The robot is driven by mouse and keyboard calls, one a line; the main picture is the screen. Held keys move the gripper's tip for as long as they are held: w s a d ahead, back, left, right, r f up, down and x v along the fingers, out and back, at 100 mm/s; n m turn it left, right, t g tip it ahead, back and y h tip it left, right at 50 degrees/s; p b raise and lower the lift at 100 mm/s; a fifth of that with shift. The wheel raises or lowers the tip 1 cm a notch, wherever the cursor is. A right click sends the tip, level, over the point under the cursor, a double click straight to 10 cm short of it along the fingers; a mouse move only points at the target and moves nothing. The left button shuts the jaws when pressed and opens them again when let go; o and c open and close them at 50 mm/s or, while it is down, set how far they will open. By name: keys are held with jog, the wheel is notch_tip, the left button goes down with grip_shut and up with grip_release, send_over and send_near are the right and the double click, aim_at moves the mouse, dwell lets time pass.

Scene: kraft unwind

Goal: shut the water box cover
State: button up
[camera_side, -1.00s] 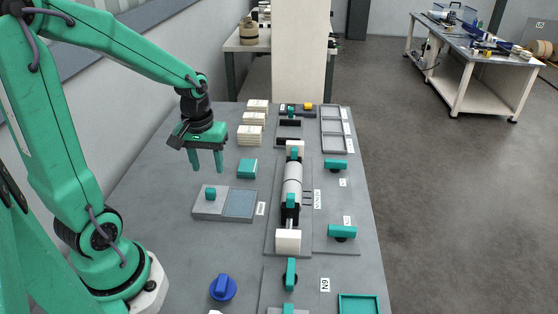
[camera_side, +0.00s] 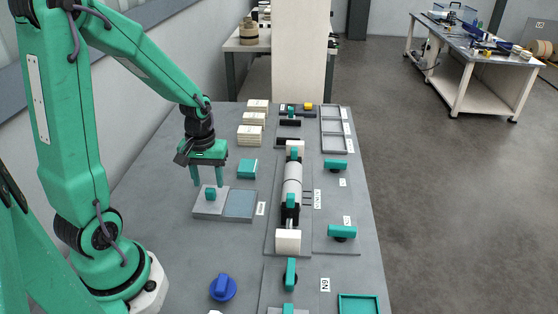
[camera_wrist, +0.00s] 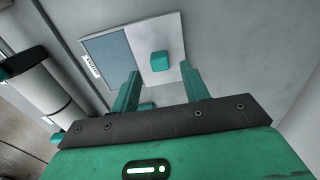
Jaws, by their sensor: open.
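The water box (camera_side: 225,217) is a flat grey tray on the bench in the side view. Its light grey cover (camera_side: 203,207) with a teal knob (camera_side: 211,194) lies over the left part. The blue-grey right part (camera_side: 240,203) is uncovered. The wrist view also shows the cover (camera_wrist: 150,40), the knob (camera_wrist: 160,61) and the uncovered part (camera_wrist: 105,50). My gripper (camera_side: 207,183) is open and empty, its fingers pointing down just above the cover. In the wrist view the knob lies between the fingertips (camera_wrist: 160,69); I cannot tell whether they touch it.
A teal block (camera_side: 247,168) lies just behind the box. A roller assembly (camera_side: 291,190) stands to the right. Pale stacked blocks (camera_side: 250,135) sit farther back. A blue knob (camera_side: 223,288) is at the front. The bench between box and blue knob is clear.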

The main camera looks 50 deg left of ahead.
aim_at(210, 189)
jog(key=shift+f, duration=1.95)
jog(key=shift+c, duration=0.4)
grip_shut()
